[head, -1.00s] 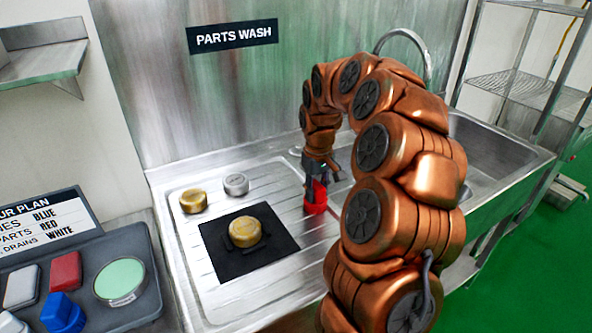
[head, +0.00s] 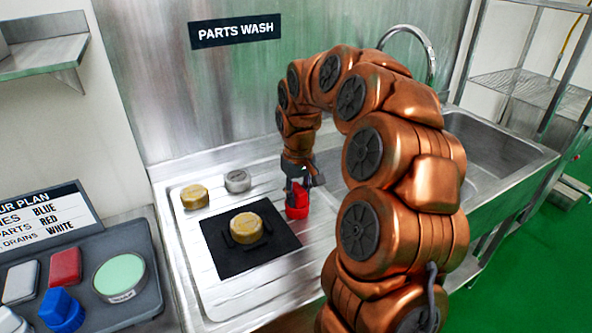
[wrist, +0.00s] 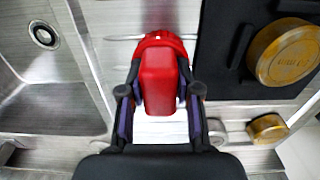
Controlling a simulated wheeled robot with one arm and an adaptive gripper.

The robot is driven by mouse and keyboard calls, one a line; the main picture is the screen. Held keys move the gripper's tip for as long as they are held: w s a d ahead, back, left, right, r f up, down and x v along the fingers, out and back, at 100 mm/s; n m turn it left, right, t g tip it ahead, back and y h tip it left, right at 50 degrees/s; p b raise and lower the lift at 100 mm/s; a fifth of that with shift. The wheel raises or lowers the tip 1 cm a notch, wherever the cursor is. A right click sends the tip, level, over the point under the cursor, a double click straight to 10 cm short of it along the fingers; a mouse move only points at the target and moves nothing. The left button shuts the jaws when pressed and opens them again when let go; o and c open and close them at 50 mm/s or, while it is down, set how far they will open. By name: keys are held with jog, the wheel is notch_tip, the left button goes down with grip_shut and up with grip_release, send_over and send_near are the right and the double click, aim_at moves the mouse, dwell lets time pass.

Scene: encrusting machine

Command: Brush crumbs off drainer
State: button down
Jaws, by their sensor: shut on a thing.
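My gripper (head: 299,184) is shut on a red brush (head: 297,207), over the ribbed steel drainer (head: 245,293) just right of a black mat. In the wrist view, the fingers of my gripper (wrist: 160,92) clasp both sides of the red block (wrist: 158,72), its rounded head pointing up the picture. Its bristles are hidden. The brush is low over the drainer; I cannot tell whether it touches. I cannot make out crumbs on the drainer.
A gold part (head: 246,227) sits on the black mat (head: 280,247). Another gold part (head: 194,197) and a silver part (head: 237,181) stand behind it. The sink basin (head: 485,140) is at right. A grey tray (head: 140,312) with coloured brushes and a plan sign (head: 45,222) is at left.

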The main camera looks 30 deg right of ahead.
notch_tip(320, 180, up, 8)
jog(key=shift+f+p, duration=0.1)
jog(key=shift+p, duration=0.95)
jog(key=shift+a+r, duration=0.1)
jog(key=shift+r, duration=0.15)
